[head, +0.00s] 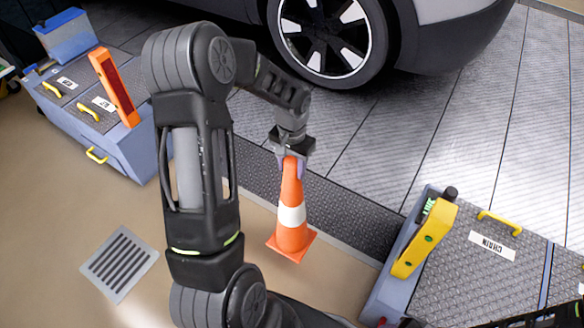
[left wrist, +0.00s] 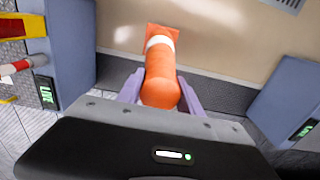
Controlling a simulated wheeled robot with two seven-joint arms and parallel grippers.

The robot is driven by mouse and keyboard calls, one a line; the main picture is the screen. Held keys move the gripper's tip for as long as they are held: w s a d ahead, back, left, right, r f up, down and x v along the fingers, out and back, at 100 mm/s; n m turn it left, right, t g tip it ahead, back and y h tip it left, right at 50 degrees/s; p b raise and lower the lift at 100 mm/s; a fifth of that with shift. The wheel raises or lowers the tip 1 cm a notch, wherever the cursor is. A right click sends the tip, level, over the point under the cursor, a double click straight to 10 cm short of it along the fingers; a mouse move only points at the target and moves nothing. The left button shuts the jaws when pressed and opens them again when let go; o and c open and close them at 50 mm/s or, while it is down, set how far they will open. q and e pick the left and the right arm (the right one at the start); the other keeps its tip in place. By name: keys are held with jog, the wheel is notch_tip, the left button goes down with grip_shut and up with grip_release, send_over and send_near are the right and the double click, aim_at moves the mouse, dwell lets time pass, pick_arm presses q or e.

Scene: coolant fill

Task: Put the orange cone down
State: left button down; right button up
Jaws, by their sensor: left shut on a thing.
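The orange cone (head: 291,225) with a white band is upright in the head view, near the edge between the tan floor and the dark ramp strip. My left gripper (head: 292,160) is shut on the top of the cone from above. In the left wrist view the cone (left wrist: 160,80) lies between the two pale purple fingers of my left gripper (left wrist: 160,92), its square base pointing away. I cannot tell whether the base touches the floor. My right gripper is not in view.
A blue-grey cabinet (head: 130,145) with yellow handles stands at the left. Another cabinet (head: 455,285) marked CHAIN, with a yellow tool (head: 425,238), stands at the right. A car wheel (head: 322,40) is behind. A floor grate (head: 119,263) lies at the lower left. Tan floor around the cone is clear.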

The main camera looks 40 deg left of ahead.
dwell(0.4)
pick_arm(q)
jog(key=shift+w+d+r, duration=0.2)
jog(key=shift+w+r, duration=0.15)
jog(key=w+d+r, duration=0.4)
jog(key=d+r, duration=0.5)
jog(key=r, duration=0.1)
jog(key=w+d+r+m, duration=0.1)
jog(key=w+d+r, duration=0.3)
jog(key=d+r, duration=0.4)
notch_tip(320, 180, up, 3)
jog(key=shift+w+d, duration=0.35)
jog(key=shift+w, duration=0.05)
